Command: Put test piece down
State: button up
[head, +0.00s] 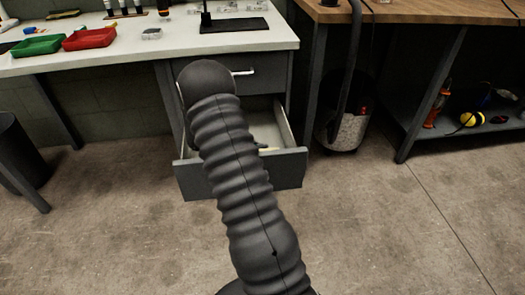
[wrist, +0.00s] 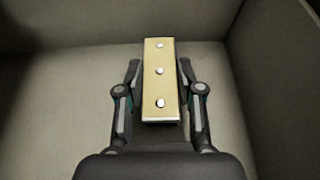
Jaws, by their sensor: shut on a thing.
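The test piece (wrist: 160,88) is a flat yellowish strip with several silver rivet heads along its middle. It shows in the wrist view between the two fingers of my gripper (wrist: 160,100), which is shut on it. The gripper and piece are inside an open drawer; the drawer's pale floor (wrist: 75,95) and walls show around them. Whether the piece touches the floor, I cannot tell. In the head view the open drawer (head: 240,178) is under the white bench, and my arm hides much of it and my gripper.
The white bench (head: 130,55) above the drawer carries a green tray (head: 37,46), a red tray (head: 89,39) and a dark stand. A bin (head: 348,125) with a hose stands right of the drawer. A wooden-topped bench (head: 430,12) is further right. The floor in front is clear.

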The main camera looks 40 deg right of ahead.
jog(key=shift+f, duration=0.4)
jog(key=o, duration=1.2)
jog(key=shift+r, duration=0.1)
jog(key=shift+r, duration=0.25)
jog(key=v, duration=1.2)
jog(key=shift+r, duration=0.2)
